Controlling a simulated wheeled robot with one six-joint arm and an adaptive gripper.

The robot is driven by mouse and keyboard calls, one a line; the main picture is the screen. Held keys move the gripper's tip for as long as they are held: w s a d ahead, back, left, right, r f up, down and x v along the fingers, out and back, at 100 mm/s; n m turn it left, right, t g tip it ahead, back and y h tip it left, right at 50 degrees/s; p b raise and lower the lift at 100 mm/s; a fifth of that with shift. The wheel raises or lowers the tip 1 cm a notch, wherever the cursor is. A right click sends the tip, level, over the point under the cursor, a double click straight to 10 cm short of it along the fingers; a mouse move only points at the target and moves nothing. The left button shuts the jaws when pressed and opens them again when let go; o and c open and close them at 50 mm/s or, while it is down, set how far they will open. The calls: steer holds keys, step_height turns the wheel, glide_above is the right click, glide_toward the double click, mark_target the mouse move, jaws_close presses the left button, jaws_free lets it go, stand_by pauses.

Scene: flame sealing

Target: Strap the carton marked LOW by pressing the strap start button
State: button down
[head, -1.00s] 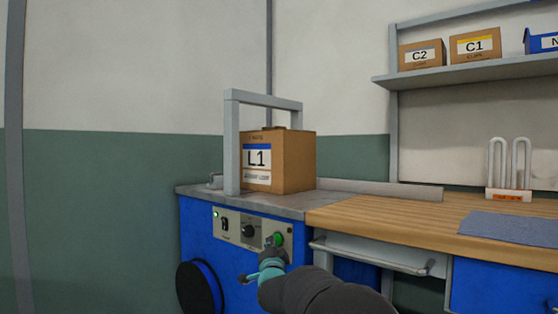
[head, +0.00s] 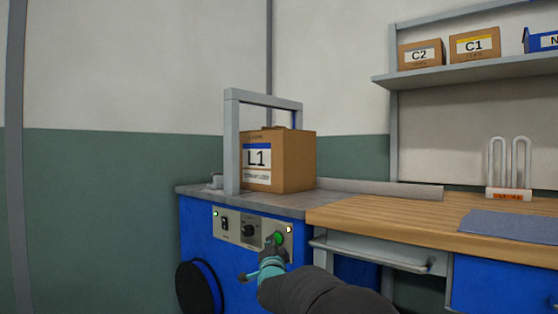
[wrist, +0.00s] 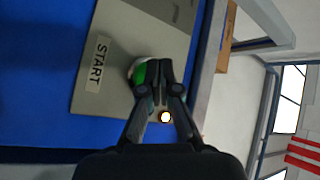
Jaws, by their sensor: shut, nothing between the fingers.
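The green start button (head: 279,238) is on the grey control panel of the blue strapping machine (head: 212,245). In the wrist view the green button (wrist: 139,73) shows beside a START label (wrist: 98,64). My gripper (head: 273,246) is shut and empty, its fingertips (wrist: 158,72) over the button's edge and apparently touching it; they hide part of it. A brown carton (head: 293,163) with a label reading L1 stands upright on the machine top, at the grey strapping arch (head: 231,145). The small print on its label is unreadable.
A small lamp (head: 289,229) glows beside the button; a green light (head: 215,213) is lit at the panel's left. A drawer handle (head: 370,256) juts out right of my arm. Cartons C2 (head: 421,55) and C1 (head: 474,46) sit on the shelf (head: 470,71).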

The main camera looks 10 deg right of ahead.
steer(key=s+a, duration=0.3)
steer(key=a, duration=0.2)
steer(key=shift+s, duration=0.25)
stand_by(0.4)
stand_by(0.6)
